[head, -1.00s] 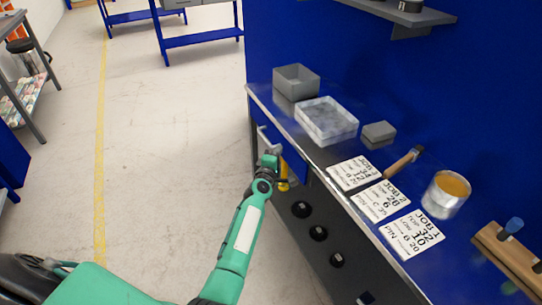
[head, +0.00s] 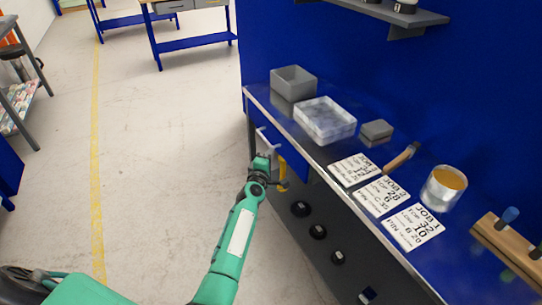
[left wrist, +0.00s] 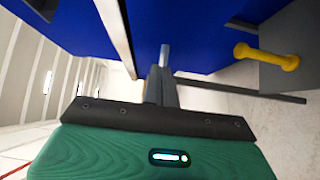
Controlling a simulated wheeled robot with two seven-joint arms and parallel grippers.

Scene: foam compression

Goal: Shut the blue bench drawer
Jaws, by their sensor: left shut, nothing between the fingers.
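The blue bench drawer (head: 293,163) is under the worktop at the bench's far left part, with a pale bar handle (head: 265,138) on its front. How far it stands out from the bench is hard to tell. My left gripper (head: 263,162) is beside the drawer front, near the handle, and partly hides this area. In the left wrist view its closed fingers (left wrist: 160,85) are empty and point at the blue drawer face (left wrist: 185,28). A silver metal piece shows just beyond their tips; whether they touch is unclear. My right gripper is out of view.
A yellow handle (head: 283,174) hangs close beside my left gripper; it also shows in the left wrist view (left wrist: 267,56). Bins, job cards, a brush and a tin (head: 443,188) stand on the worktop.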

